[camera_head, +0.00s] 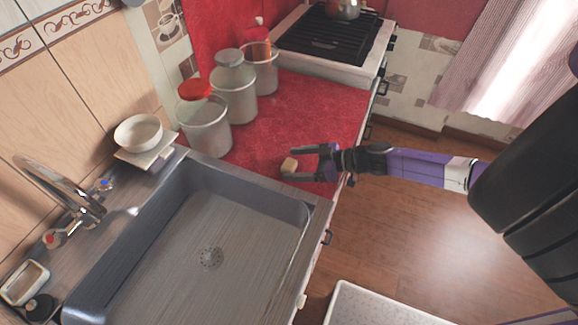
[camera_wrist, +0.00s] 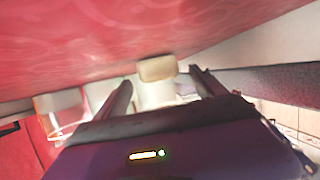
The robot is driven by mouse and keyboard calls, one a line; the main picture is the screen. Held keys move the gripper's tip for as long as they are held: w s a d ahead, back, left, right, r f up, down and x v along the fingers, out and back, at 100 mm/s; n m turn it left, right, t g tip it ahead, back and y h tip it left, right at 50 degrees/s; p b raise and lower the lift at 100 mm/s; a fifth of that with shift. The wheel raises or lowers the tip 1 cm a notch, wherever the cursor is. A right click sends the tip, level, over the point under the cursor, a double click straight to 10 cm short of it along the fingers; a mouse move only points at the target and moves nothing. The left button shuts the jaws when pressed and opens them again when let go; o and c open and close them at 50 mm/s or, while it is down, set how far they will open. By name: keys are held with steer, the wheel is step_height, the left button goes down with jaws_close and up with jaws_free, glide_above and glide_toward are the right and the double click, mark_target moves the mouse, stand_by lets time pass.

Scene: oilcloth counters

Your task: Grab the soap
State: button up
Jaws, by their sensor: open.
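The soap is a small tan block (camera_head: 289,166) on the red counter, close to the sink's far right corner. It also shows in the wrist view (camera_wrist: 157,69), just past the fingertips and roughly centred between them. My gripper (camera_head: 296,162) reaches in from the right, low over the counter, with its fingers spread. In the wrist view the two fingers (camera_wrist: 161,78) stand apart with nothing held between them. I cannot tell from these views whether a finger touches the soap.
The grey sink (camera_head: 312,206) lies left of and nearer than the soap. Several lidded jars (camera_head: 207,128) stand at the back left along the wall. A stove (camera_head: 352,67) is at the far end. The red counter (camera_head: 320,110) between jars and soap is clear.

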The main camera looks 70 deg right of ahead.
steer(key=shift+c, duration=0.2)
steer(key=c, duration=1.5)
steer(key=shift+c, duration=0.2)
steer(key=shift+r, duration=0.1)
